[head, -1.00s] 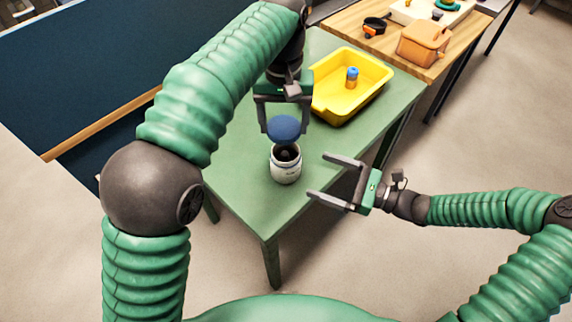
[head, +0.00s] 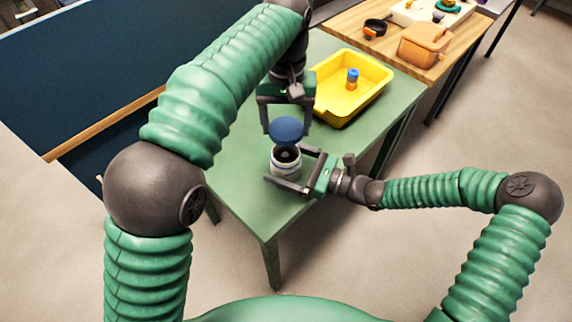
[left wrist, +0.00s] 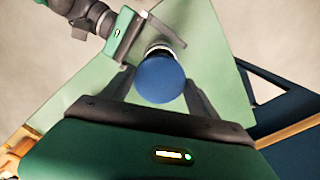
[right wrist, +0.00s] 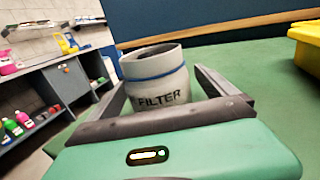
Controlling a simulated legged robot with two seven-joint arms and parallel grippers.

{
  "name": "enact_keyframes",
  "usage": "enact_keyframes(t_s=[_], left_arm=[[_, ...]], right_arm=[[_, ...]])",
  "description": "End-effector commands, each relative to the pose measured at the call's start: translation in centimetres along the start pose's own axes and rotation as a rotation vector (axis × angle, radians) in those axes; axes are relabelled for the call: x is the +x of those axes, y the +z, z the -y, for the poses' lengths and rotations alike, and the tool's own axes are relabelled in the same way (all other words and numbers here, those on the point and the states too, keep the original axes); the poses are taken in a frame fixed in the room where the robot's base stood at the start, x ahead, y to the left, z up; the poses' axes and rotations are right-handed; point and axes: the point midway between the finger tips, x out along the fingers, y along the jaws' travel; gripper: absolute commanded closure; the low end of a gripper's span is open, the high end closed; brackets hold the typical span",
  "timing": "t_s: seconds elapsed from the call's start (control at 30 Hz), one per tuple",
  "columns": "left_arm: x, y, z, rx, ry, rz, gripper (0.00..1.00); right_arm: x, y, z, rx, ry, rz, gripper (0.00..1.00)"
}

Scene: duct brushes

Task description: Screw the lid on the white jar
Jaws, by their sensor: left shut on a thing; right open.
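The white jar (head: 285,170) stands upright and open on the green table. Its dark mouth shows in the head view, and the word FILTER shows on its side in the right wrist view (right wrist: 157,85). My left gripper (head: 287,125) is shut on the round blue lid (head: 286,131) and holds it above the jar, apart from the rim. In the left wrist view the lid (left wrist: 160,80) hides most of the jar. My right gripper (head: 290,166) is open, with one finger on each side of the jar. I cannot tell if the fingers touch it.
A yellow tray (head: 322,82) with a small blue-topped item (head: 352,77) stands on the green table (head: 245,190) behind the jar. A wooden table (head: 345,28) with an orange box (head: 425,45) adjoins at the back right. The green table's front part is clear.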

Motion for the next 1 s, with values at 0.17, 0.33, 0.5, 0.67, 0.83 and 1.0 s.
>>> enact_keyframes(t_s=[0.17, 0.33, 0.5, 0.67, 0.83, 1.0], left_arm=[[-0.02, 0.01, 0.0, 0.0, 0.0, 0.0, 0.69], [-0.02, 0.0, 0.04, 0.0, 0.0, 0.0, 0.69], [-0.02, 0.0, 0.04, 0.0, 0.0, 0.0, 0.69], [-0.02, 0.01, 0.02, 0.0, 0.0, 0.0, 0.69], [-0.02, 0.01, 0.01, 0.0, 0.0, 0.0, 0.69], [-0.02, 0.01, 0.01, 0.0, 0.0, 0.0, 0.69]], right_arm=[[0.3, -0.01, 0.01, -0.001, -0.001, -0.001, 0.04], [0.3, 0.0, -0.01, -0.001, 0.0, -0.001, 0.08], [0.29, 0.0, -0.01, -0.001, 0.0, -0.001, 0.31], [0.27, 0.01, 0.0, -0.001, 0.0, 0.0, 0.52], [0.26, 0.01, 0.0, -0.001, 0.0, 0.0, 0.74], [0.25, 0.01, 0.0, -0.001, 0.0, 0.0, 0.96]])
